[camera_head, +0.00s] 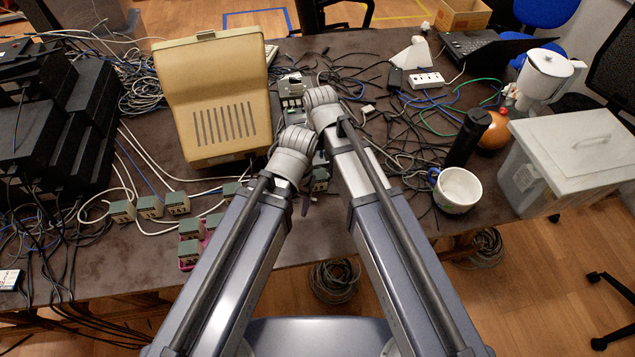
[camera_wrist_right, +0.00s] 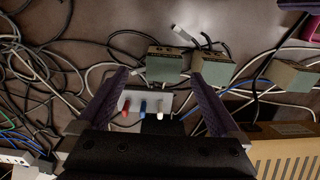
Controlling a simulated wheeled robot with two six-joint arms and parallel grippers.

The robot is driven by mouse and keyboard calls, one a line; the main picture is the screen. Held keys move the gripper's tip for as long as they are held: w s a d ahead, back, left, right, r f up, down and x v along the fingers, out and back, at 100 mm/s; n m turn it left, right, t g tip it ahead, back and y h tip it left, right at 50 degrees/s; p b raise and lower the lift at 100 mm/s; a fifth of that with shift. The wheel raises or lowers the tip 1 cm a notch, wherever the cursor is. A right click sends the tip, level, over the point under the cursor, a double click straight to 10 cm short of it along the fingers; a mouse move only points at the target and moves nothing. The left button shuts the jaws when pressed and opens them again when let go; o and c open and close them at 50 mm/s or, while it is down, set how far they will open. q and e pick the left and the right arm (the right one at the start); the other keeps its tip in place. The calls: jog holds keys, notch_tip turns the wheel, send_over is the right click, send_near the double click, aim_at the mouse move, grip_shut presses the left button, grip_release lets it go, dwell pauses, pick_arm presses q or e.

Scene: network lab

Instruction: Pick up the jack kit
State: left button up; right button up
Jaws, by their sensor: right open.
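A small white plate with red, blue and white plugs (camera_wrist_right: 146,102), which looks like the jack kit, lies on the table in the right wrist view. My right gripper (camera_wrist_right: 160,84) is open, its two purple fingers on either side of the plate. Whether they touch it I cannot tell. In the head view my forearms hide the plate and the right gripper. A small purple piece (camera_head: 305,203), probably a fingertip of my left gripper, shows below the left forearm's wrist. Its opening is hidden.
Green-grey boxes (camera_wrist_right: 164,64) lie close by the right gripper among loose cables. A white mug (camera_head: 457,190), black bottle (camera_head: 467,137) and grey bin (camera_head: 562,160) are at right. Black devices (camera_head: 85,140) are stacked at left.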

aim_at(317, 174)
pick_arm(q)
jog(key=shift+f+b, duration=2.65)
jog(key=shift+f, duration=0.05)
pick_arm(e)
jog(key=shift+w+a+f, duration=0.1)
jog(key=shift+a+f, duration=0.1)
jog(key=shift+f, duration=1.15)
jog(key=shift+w+a+f, duration=0.1)
jog(key=shift+a+f, duration=0.05)
jog(key=shift+f, duration=1.15)
pick_arm(q)
jog(key=shift+r, duration=0.15)
pick_arm(e)
jog(key=shift+r, duration=0.1)
jog(key=shift+c, duration=0.2)
jog(key=c, duration=1.5)
